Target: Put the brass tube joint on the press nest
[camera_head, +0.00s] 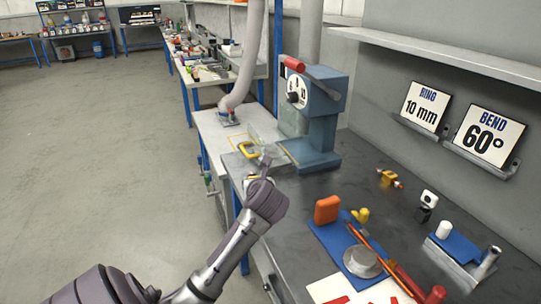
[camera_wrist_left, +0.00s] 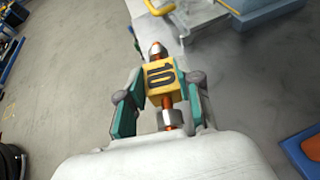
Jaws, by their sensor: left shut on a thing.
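My left gripper (camera_wrist_left: 163,88) is shut on the brass tube joint (camera_wrist_left: 159,76), a yellow block marked "10" with copper-coloured and steel ends, in the left wrist view. Its green fingers lie on either side of the block. In the head view the left gripper (camera_head: 264,170) is over the bench edge, left of and in front of the blue press (camera_head: 322,128); the held joint is hard to make out there. The press has a dial and a red-ended lever. Its blue base (camera_head: 312,153) stands on the bench; the nest itself is not clear. My right gripper is not in view.
A similar yellow fitting (camera_head: 389,178) lies on the bench (camera_head: 330,186) right of the press. An orange block (camera_head: 327,209), blue mat and red-handled tools are in front. A yellow clamp (camera_head: 248,150) is beside the gripper.

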